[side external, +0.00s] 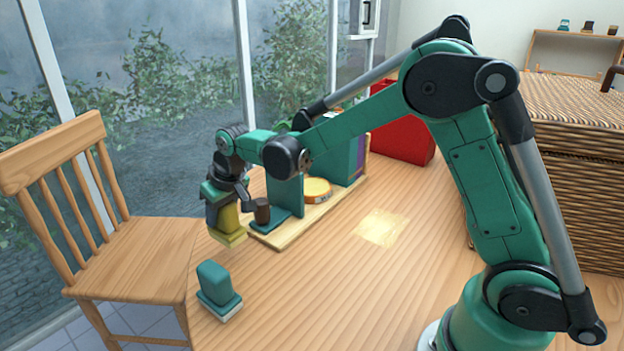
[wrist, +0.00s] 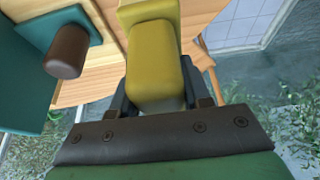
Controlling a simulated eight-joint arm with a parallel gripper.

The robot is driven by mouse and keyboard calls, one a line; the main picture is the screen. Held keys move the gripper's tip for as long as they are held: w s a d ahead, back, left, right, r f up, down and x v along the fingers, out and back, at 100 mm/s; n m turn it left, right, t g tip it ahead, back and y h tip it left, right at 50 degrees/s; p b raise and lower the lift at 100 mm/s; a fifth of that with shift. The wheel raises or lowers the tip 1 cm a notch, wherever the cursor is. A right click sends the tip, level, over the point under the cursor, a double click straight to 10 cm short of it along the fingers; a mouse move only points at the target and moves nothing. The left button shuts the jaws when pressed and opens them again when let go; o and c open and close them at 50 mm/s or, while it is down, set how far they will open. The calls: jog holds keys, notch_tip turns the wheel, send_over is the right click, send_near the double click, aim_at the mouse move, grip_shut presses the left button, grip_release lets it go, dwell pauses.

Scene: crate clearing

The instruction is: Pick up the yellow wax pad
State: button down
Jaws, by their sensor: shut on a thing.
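The yellow wax pad (side external: 229,222) is a block with a wider base, and it hangs from my gripper (side external: 226,204) near the far left edge of the table. In the wrist view the pad (wrist: 153,62) sits between the two dark fingers of my gripper (wrist: 162,92), which are shut on its sides. Its wider base points away from the wrist. The pad appears raised above the table top, though the exact gap is hard to tell. The fingers partly hide its upper end.
A teal block on a pale base (side external: 218,286) stands at the table's front left. A chair (side external: 140,255) stands left. The table's middle is clear.

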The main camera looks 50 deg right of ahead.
notch_tip(320, 180, up, 16)
jog(key=shift+f, duration=0.2)
jog(key=c, duration=1.2)
grip_release()
jog(key=shift+c, duration=0.2)
grip_shut()
